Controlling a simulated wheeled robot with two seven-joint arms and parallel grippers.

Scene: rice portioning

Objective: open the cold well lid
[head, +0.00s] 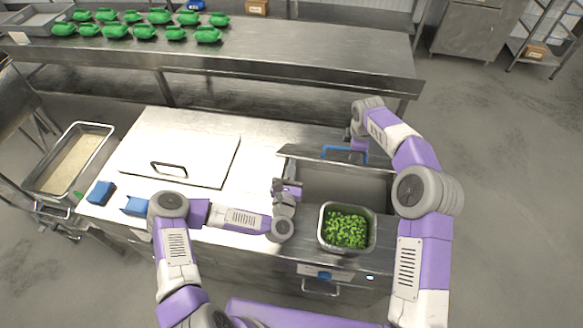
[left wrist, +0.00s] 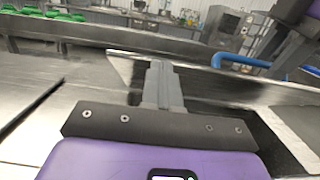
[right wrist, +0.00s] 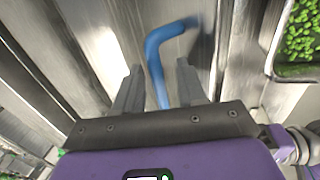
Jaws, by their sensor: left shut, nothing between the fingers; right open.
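The cold well lid (head: 340,185) is a grey metal panel on the right part of the counter. It appears tilted up, with its top edge toward the back and its blue handle (head: 343,150) on the far side. My left gripper (head: 287,187) is shut and empty at the lid's left end; I cannot tell if it touches. In the left wrist view the shut fingers (left wrist: 160,72) point along the lid, with the blue handle to the right. My right gripper (head: 357,143) is behind the lid. In the right wrist view its open fingers (right wrist: 160,85) straddle the blue handle (right wrist: 160,50).
A metal pan of green pieces (head: 347,228) sits in front of the lid. A white flat cover with a dark handle (head: 180,155) lies to the left, with blue blocks (head: 101,192) near the front edge. A rice pan (head: 70,165) stands far left. Green items (head: 143,32) line the back table.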

